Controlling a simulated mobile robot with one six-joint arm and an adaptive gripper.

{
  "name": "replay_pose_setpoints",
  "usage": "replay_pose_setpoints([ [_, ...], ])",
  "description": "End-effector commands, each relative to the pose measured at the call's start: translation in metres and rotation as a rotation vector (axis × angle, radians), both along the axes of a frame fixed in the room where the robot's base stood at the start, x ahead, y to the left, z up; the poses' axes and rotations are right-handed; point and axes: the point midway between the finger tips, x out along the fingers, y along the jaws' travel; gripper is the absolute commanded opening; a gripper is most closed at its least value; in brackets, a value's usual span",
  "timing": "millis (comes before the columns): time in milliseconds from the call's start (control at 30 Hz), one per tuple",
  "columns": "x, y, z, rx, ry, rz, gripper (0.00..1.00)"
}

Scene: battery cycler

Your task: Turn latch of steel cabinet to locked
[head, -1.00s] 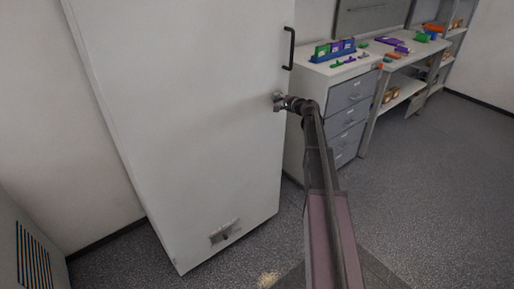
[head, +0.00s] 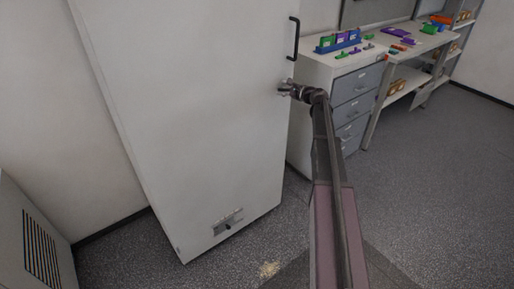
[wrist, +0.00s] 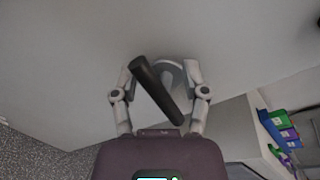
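The steel cabinet (head: 180,110) is the tall pale box on the left in the head view. My gripper (head: 284,88) is at its door near the right edge, below the black pull handle (head: 294,38). In the wrist view, a dark bar (wrist: 157,90), which looks like the latch lever, slants from upper left to lower right. A rounded grey base (wrist: 172,74) shows behind it. My gripper (wrist: 161,75) has its fingers spread on either side of the bar; whether either touches it, I cannot tell. In the head view my gripper hides the latch.
A plate with a dark knob (head: 228,223) is low on the cabinet door. A drawer unit (head: 350,100) stands close to the right of the cabinet, with coloured holders (head: 338,42) on top. The floor (head: 430,180) at the right is clear.

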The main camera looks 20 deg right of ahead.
Motion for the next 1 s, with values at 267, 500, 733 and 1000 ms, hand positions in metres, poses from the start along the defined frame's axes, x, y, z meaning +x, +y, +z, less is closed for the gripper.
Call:
replay_pose_setpoints([
  [267, 0.002, -0.004, 0.002, 0.198, 0.071, 0.000, 0.57],
  [500, 0.003, -0.006, 0.003, 0.368, 0.134, 0.000, 0.57],
  [733, 0.004, -0.009, 0.004, 0.533, 0.194, 0.000, 0.57],
  [1000, 0.005, -0.013, 0.005, 0.724, 0.263, 0.000, 0.57],
])
